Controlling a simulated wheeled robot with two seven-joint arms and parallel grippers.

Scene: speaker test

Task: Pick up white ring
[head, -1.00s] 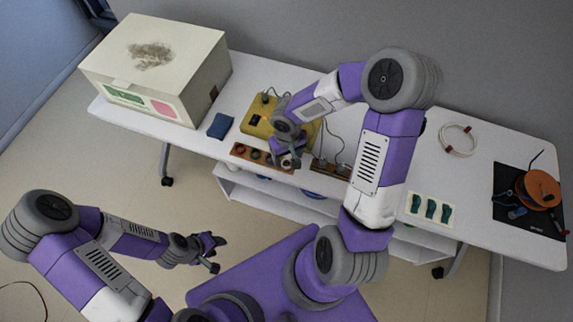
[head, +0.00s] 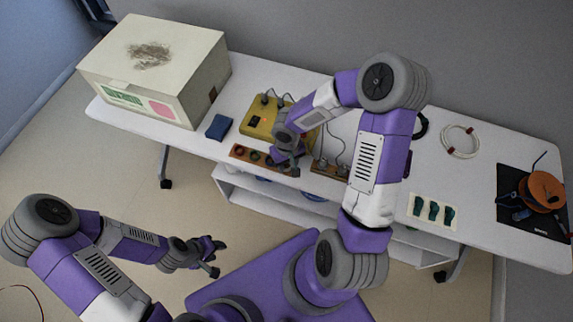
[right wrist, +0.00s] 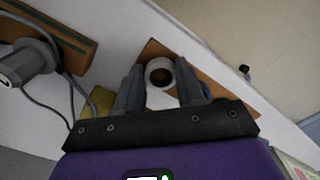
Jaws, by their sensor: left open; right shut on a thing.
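The white ring (right wrist: 160,61) is between the two fingers of my right gripper in the right wrist view. That gripper (right wrist: 159,78) is shut on it, over a wooden strip holder (right wrist: 151,48). I cannot tell whether the ring still touches the holder. In the head view my right gripper (head: 290,168) is at the right part of this holder (head: 238,151) and hides the ring. Darker rings sit in the holder to its left. My left gripper (head: 214,258) is open and empty, away from the table over the floor.
A yellow power box (head: 262,118) with plugs stands behind the holder. A second wooden strip (head: 322,168) with plugs and cables is close on the right. A large box (head: 150,70), a white cable coil (head: 460,141) and an orange reel (head: 545,188) lie further off.

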